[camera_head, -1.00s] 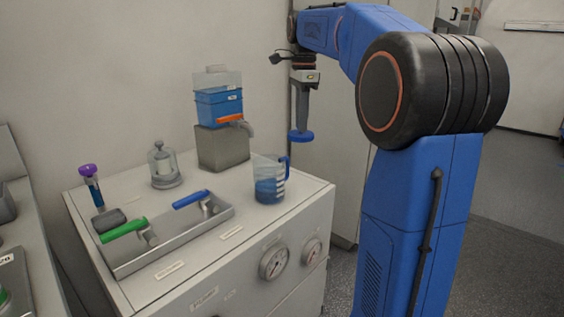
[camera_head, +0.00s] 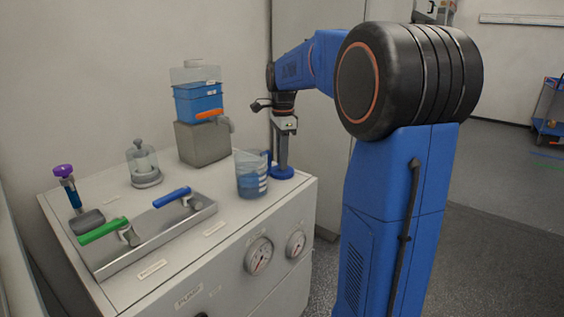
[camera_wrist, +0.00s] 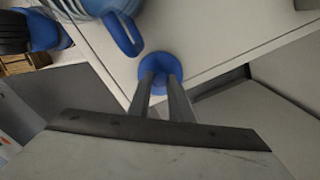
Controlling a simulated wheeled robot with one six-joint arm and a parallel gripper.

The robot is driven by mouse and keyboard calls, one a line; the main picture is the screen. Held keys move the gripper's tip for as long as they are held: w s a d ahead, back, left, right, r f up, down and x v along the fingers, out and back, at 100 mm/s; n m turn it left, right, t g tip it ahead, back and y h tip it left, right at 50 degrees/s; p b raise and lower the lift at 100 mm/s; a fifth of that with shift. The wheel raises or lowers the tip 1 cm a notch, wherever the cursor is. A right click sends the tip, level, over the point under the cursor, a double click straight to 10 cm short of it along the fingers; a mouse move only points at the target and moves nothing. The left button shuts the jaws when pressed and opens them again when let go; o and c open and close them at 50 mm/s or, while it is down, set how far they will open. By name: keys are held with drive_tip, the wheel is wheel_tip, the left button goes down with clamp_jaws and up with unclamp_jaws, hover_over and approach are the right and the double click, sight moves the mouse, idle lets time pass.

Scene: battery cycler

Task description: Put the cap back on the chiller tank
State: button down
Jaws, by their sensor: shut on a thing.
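The blue round cap (camera_head: 282,173) is held at the bottom of my gripper (camera_head: 281,160), at the right edge of the cabinet top, right of the jug. In the wrist view the blue cap (camera_wrist: 160,66) shows as a disc at the tips of my gripper (camera_wrist: 160,80), whose fingers are shut on it. It overlaps the cabinet edge there; I cannot tell whether it touches the surface. The tank (camera_head: 198,104), with blue liquid and a clear upper part, stands on a grey block at the back. Its opening is not clearly visible.
A measuring jug (camera_head: 250,178) with blue liquid stands close left of the cap. A glass bell jar (camera_head: 142,162), a tray (camera_head: 160,238) with green- and blue-handled valves, and a purple-capped tube (camera_head: 68,186) are further left. Gauges (camera_head: 259,255) are on the cabinet front.

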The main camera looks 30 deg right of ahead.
drive_tip(key=shift+f, duration=0.55)
drive_tip(key=c, duration=1.6)
unclamp_jaws()
wheel_tip(320, 180, up, 12)
drive_tip(key=shift+r, duration=0.1)
